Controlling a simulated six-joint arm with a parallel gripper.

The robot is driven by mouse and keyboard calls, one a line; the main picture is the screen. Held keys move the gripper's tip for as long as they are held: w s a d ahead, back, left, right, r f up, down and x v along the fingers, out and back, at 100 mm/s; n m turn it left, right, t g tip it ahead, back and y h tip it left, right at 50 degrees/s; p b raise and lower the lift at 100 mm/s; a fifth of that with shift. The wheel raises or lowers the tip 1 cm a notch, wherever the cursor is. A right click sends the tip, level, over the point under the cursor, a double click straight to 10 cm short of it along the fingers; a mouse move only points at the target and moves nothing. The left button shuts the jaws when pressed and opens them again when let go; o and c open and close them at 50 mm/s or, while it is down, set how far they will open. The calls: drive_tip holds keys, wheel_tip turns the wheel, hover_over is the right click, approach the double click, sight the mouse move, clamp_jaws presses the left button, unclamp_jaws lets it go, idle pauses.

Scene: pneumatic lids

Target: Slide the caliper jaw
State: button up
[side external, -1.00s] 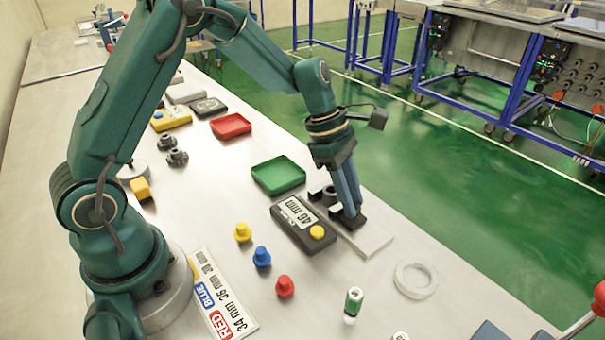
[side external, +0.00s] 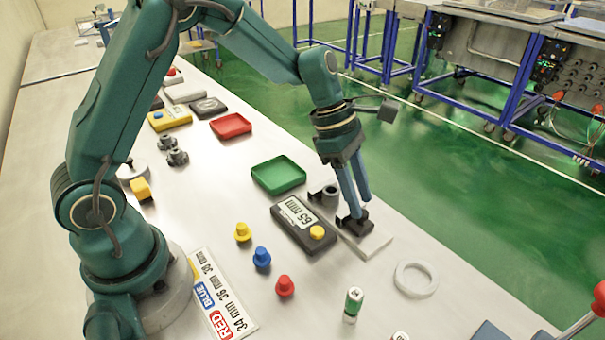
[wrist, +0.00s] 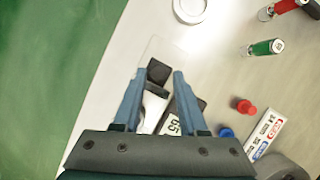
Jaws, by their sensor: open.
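The caliper's dark sliding jaw (side external: 357,226) sits on a pale flat base (side external: 376,240). It also shows in the wrist view (wrist: 158,70), between my fingertips. My gripper (side external: 359,208) is open and pointed down at this jaw, with fingers apart on either side; in the wrist view the gripper (wrist: 160,76) straddles it. I cannot tell whether a finger touches the jaw. The dark readout box (side external: 292,222) beside the base appears to read 65 mm and has a yellow button (side external: 317,232).
Yellow (side external: 243,232), blue (side external: 262,257) and red (side external: 285,286) pegs stand near a size chart (side external: 222,297). A green tray (side external: 278,174) and red tray (side external: 231,125) lie farther back.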

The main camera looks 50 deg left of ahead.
sight(349, 213)
drive_tip(key=shift+v, duration=1.55)
drive_tip(key=shift+w+r, duration=0.1)
drive_tip(key=shift+r, duration=0.3)
drive_tip(key=s+r+m+t+y, duration=0.1)
drive_tip(key=s+r+m+t, duration=0.2)
drive_tip(key=s+r+m, duration=0.6)
drive_tip(key=s+a+f+m+y, duration=0.3)
drive_tip(key=s+m, duration=0.6)
drive_tip(key=m, duration=0.4)
drive_tip(key=shift+s+a+t, duration=0.15)
drive_tip(key=shift+a+t, duration=0.25)
drive_tip(key=shift+a, duration=0.45)
